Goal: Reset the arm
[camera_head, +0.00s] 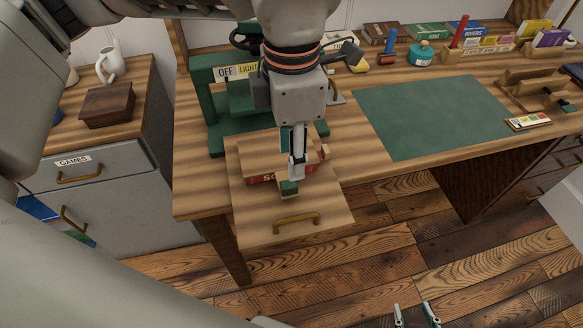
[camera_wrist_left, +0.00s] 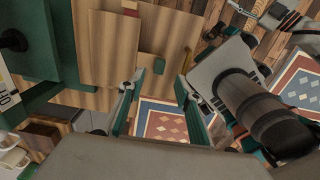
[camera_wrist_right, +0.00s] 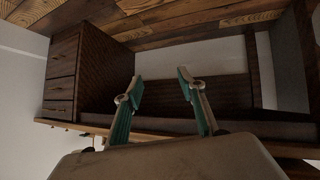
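A green stand (camera_head: 205,95) is beside my left arm. A green mat (camera_head: 430,112) lies clear on the desk. A grey cabinet (camera_head: 140,190) stands left. Plank floor is open in front.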

